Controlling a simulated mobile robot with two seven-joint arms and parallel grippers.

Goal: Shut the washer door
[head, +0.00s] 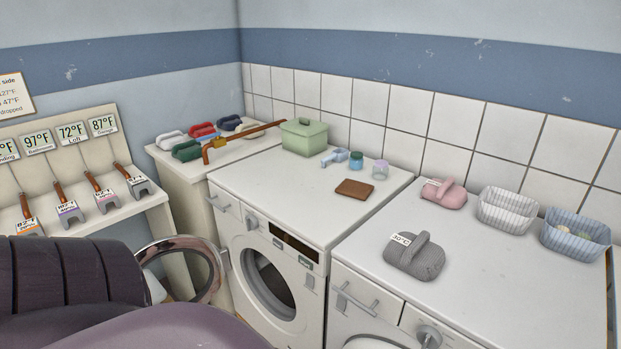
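The washer (236,240) is a white front-loading machine in the middle of the view. Its round door (212,268) has a chrome ring and stands wide open, swung out to the left of the machine. The door's lower left part is hidden behind dark shapes in the foreground. The dark round drum opening (272,285) is uncovered. Neither of my grippers shows in the head view, so I cannot see where they are relative to the door.
A second white machine (352,272) stands at the right, with a grey bundle (414,257) and two baskets (507,209) on top. A green box (304,137) and a brown block (354,188) lie on the washer. A ribbed dark shape (75,278) and a purple surface (165,328) fill the lower left.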

